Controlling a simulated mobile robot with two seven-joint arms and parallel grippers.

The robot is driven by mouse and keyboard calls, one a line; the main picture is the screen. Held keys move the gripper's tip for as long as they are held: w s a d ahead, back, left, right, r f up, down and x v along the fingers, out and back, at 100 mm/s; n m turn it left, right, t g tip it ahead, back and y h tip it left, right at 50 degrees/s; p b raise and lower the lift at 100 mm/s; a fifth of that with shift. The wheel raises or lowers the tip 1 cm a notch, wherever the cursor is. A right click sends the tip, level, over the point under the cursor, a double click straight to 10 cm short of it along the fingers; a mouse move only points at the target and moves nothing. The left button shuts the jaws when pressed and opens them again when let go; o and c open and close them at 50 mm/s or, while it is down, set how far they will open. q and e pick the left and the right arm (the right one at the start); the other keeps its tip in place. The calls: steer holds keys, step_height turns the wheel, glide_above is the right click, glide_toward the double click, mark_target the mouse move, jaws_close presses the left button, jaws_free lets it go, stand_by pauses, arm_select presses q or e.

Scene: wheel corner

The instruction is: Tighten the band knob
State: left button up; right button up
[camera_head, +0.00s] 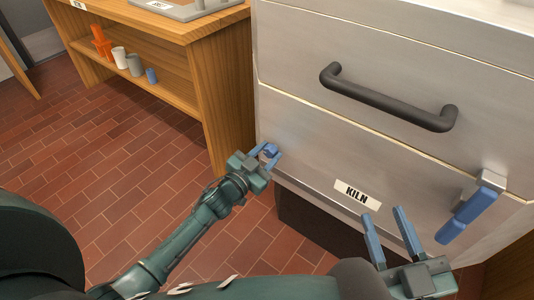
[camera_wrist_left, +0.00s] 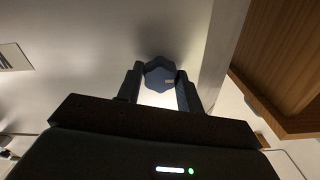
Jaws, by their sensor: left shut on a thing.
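The band knob (camera_head: 269,149) is a small blue lobed knob at the lower left corner of the pale metal kiln (camera_head: 310,130). My left gripper (camera_head: 269,157) is at it, its blue fingers partly hiding it. In the left wrist view the knob (camera_wrist_left: 160,73) looks dark and sits between the two fingertips of my left gripper (camera_wrist_left: 159,84), which is shut on it from both sides. My right gripper (camera_head: 385,212) is open and empty, its two blue fingers apart in front of the kiln's lower edge, right of the KILN label (camera_head: 357,194).
A dark bar handle (camera_head: 388,98) spans the kiln's upper front. A blue-handled latch (camera_head: 470,212) juts out at its right. A wooden shelf unit (camera_head: 195,70) with several small cups stands left. The tiled floor (camera_head: 110,170) between is clear.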

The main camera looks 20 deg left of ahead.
arm_select(q)
steer(key=m, duration=0.4)
steer(key=shift+m, duration=0.4)
steer(key=m, duration=0.4)
steer(key=shift+f, duration=0.1)
steer(key=m+b, duration=0.1)
steer(key=m, duration=0.4)
steer(key=shift+f, duration=0.1)
steer(key=shift+m+b, duration=0.45)
steer(key=shift+m, duration=1.55)
steer(key=o, duration=1)
steer(key=shift+s, duration=0.15)
steer(key=p+v, duration=0.2)
steer(key=v, duration=1.1)
